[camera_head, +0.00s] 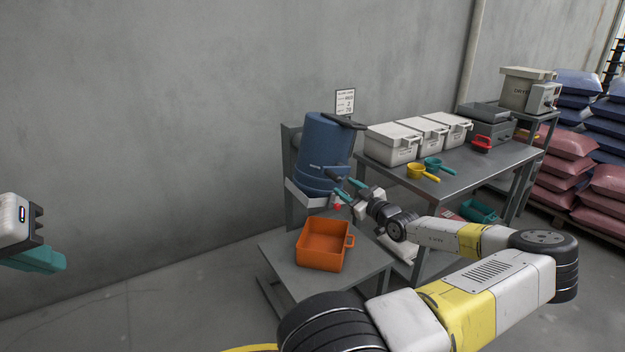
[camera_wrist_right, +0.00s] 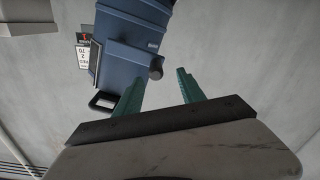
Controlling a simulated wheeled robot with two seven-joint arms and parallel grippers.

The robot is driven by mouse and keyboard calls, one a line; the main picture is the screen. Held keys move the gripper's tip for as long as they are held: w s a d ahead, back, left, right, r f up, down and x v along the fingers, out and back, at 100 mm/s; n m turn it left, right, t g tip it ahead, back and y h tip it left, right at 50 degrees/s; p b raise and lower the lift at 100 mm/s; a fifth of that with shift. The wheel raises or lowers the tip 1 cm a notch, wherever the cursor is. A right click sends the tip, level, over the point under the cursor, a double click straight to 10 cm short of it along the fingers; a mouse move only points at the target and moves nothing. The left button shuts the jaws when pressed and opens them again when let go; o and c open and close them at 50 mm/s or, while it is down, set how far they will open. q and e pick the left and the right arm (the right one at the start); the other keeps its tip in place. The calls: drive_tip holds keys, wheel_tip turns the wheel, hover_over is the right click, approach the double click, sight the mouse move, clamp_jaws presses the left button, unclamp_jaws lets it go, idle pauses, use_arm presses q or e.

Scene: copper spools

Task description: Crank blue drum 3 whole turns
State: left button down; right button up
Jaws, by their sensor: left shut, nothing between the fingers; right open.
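The blue drum (camera_head: 323,150) stands on a grey stand against the wall, with a black piece at its top right. A dark crank knob (camera_head: 332,174) sticks out low on its front; it also shows in the right wrist view (camera_wrist_right: 156,70). My right gripper (camera_head: 350,186) is open in front of the drum. In the right wrist view its teal fingers (camera_wrist_right: 159,76) point at the drum, with the knob appearing between their tips; I cannot tell whether they touch it. My left gripper (camera_head: 50,262) is shut and empty at the far left, well away from the drum.
An orange bin (camera_head: 322,265) sits on a low table below the drum. To the right, a grey table (camera_head: 465,168) holds white boxes (camera_head: 392,146), yellow (camera_head: 416,171) and teal (camera_head: 434,163) scoops and a red object (camera_head: 481,143). Stacked sacks stand far right. The left floor is clear.

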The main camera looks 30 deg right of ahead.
sight(333, 176)
drive_tip(key=w+a+f+n+y, duration=0.1)
drive_tip(key=a+f+n, duration=0.1)
drive_tip(key=n, duration=0.8)
drive_tip(key=w+a+f+n, duration=0.1)
drive_tip(key=f+n, duration=0.1)
drive_tip(key=n, duration=0.7)
drive_tip(key=d+r+n, duration=0.1)
drive_tip(key=n, duration=0.4)
drive_tip(key=d+r+n, duration=0.1)
drive_tip(key=r+n, duration=0.1)
drive_tip(key=n, duration=0.3)
drive_tip(key=d+r+n+h, duration=0.1)
drive_tip(key=n, duration=0.4)
drive_tip(key=shift+s+d+r+n, duration=0.2)
drive_tip(key=shift+s+d+n, duration=0.05)
drive_tip(key=shift+d+n, duration=0.05)
drive_tip(key=w, duration=0.7)
drive_tip(key=shift+w+a, duration=0.2)
drive_tip(key=shift+w, duration=0.15)
drive_tip(key=shift+c, duration=0.2)
